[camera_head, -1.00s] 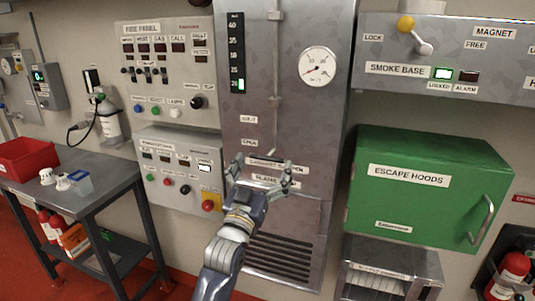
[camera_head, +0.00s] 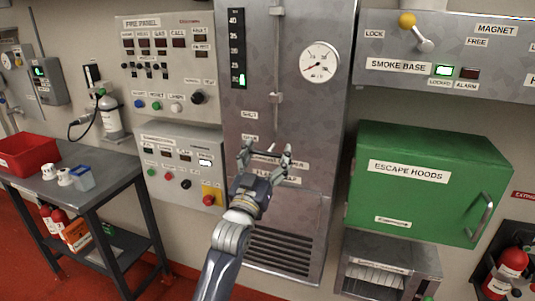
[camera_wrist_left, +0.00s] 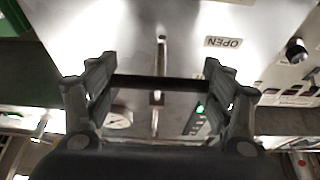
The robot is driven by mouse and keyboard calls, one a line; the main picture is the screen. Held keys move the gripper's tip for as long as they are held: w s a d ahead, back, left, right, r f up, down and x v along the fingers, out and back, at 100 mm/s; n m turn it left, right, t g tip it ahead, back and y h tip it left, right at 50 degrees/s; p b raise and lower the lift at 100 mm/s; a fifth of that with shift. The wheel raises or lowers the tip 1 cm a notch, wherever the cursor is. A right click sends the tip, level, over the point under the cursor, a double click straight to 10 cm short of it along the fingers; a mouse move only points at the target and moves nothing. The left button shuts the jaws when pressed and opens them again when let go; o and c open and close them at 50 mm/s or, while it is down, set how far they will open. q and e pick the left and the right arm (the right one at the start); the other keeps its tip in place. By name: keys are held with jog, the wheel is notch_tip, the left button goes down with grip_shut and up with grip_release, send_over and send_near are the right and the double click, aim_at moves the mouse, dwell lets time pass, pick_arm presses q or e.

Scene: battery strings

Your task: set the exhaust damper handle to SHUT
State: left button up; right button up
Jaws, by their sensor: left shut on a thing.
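The exhaust damper is a tall grey metal panel (camera_head: 300,110) with a vertical slot. A SHUT label (camera_head: 250,115) sits above an OPEN label (camera_head: 250,142) left of the slot. In the wrist view, where the OPEN label (camera_wrist_left: 223,42) is upside down, the damper handle (camera_wrist_left: 160,83) is a dark crossbar spanning between the fingers. My left gripper (camera_head: 266,151) is shut on this handle, around the OPEN label's height in the head view. The fingers hide most of the handle there, so its exact position along the slot is hard to read. My right gripper is not in view.
A control box with a red button (camera_head: 209,200) is left of my left gripper. A green ESCAPE HOODS cabinet (camera_head: 420,205) with a side handle stands to the right. A round gauge (camera_head: 319,62) is above. A grey table (camera_head: 105,170) stands at far left.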

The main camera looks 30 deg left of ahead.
aim_at(267, 152)
pick_arm(q)
notch_tip(267, 152, up, 8)
jog(key=p, duration=0.6)
jog(key=o, duration=1.4)
jog(key=shift+o, duration=0.7)
jog(key=shift+f, duration=0.15)
jog(key=shift+f, duration=0.1)
